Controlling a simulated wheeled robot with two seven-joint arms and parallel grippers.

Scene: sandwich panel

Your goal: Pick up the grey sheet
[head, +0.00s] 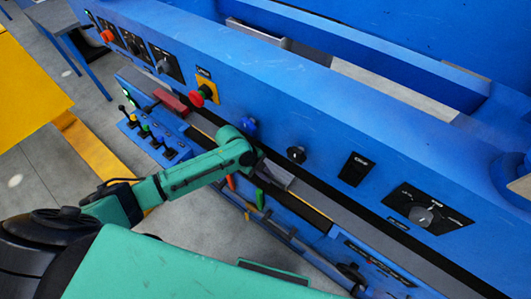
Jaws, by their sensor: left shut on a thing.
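My left arm comes in from the left, and its gripper (260,163) is at the lower edge of the blue panel. The gripper is small and partly hidden by its own wrist. It is shut on a grey piece, which looks like the grey sheet (277,177). Only a small part of the sheet shows, just right of the gripper and below the panel. The rest of it is hidden. My right gripper is not in view.
The blue machine panel (330,120) runs diagonally, with a red-and-yellow emergency button (205,92), a blue knob (249,125), a black knob (296,154) and a dial (421,215). A lever box (155,135) sits left. Grey floor lies below; yellow structure (25,85) is far left.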

